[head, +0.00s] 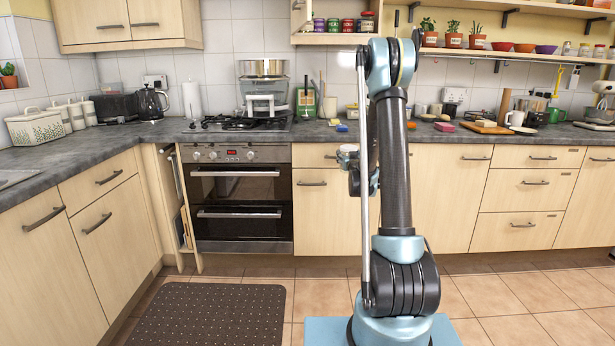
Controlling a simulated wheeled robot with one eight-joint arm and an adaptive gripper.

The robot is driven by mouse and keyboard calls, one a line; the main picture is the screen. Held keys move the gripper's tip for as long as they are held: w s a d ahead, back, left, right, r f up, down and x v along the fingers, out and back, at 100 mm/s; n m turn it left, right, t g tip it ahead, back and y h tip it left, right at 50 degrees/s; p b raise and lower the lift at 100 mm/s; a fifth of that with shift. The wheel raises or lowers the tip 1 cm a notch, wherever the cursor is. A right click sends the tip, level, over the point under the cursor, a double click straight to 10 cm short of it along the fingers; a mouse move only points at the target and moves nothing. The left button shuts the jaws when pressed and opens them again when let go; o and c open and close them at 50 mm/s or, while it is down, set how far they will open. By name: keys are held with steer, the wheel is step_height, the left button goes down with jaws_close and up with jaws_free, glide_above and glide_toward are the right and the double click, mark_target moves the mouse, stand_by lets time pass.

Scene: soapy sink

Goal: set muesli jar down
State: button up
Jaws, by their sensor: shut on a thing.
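My arm (396,165) stands upright in the head view, and its wrist part (348,156) shows just left of the upright link, in front of the counter. The fingers of my gripper are hidden behind my own arm. I cannot make out a muesli jar in or near the wrist. A jar with a reddish lid (367,21) stands on the upper shelf just above my elbow, and I cannot tell its contents.
The dark grey counter (250,134) runs along the back wall. A hob and oven (240,190) are at left of centre. A chopping board (487,127), mugs and a kettle (152,102) stand on the counter. A brown mat (205,318) lies on the floor.

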steer(key=f, duration=0.1)
steer(key=w+f, duration=0.1)
steer(key=f, duration=0.1)
steer(key=shift+a+f, duration=0.1)
steer(key=shift+a, duration=0.1)
steer(key=shift+s, duration=0.1)
stand_by(0.3)
